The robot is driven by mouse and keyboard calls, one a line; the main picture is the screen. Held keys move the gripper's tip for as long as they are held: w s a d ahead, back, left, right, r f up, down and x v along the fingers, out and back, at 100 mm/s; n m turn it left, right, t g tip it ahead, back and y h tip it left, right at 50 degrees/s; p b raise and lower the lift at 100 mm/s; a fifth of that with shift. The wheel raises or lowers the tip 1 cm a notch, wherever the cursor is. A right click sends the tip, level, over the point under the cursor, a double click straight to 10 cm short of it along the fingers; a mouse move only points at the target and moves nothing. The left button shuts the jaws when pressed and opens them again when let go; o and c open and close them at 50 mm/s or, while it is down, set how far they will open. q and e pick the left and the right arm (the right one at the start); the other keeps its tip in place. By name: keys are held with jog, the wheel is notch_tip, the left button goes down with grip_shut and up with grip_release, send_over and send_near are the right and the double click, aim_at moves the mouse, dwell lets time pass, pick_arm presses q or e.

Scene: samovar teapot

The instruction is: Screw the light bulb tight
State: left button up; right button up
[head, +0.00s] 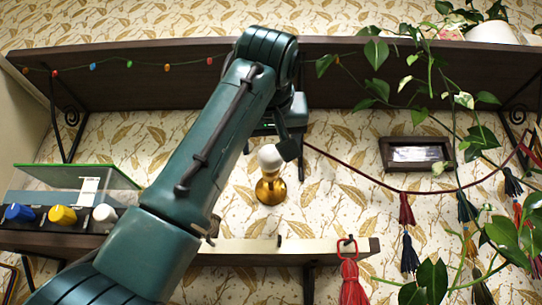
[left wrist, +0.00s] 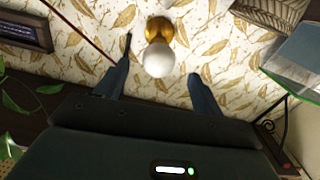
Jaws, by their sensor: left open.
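A white light bulb (head: 269,157) sits in a brass socket (head: 270,190) on the patterned wall in the head view. In the left wrist view, the bulb (left wrist: 158,60) and the brass socket (left wrist: 167,32) show between and beyond the fingers. My left gripper (head: 290,145) is at the bulb, with part of it hidden behind my own arm. In the left wrist view its two fingers (left wrist: 160,62) stand apart on either side of the bulb, with visible gaps. I cannot see how far the bulb is threaded in. My right gripper is in no view.
A dark shelf (head: 345,68) with a string of small coloured lights runs above. A lower ledge (head: 330,250) lies below the socket. A small framed picture (head: 416,154), hanging plants (head: 430,285) and tassels (head: 408,250) are at right. A glass-topped case (head: 75,177) is at left.

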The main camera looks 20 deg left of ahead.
aim_at(270, 155)
pick_arm(q)
jog(key=p+x, duration=0.2)
jog(key=x, duration=0.4)
jog(key=shift+r, duration=0.1)
jog(key=shift+w+a, duration=0.2)
jog(key=shift+w, duration=0.45)
jog(key=shift+c, duration=0.3)
jog(key=c, duration=0.9)
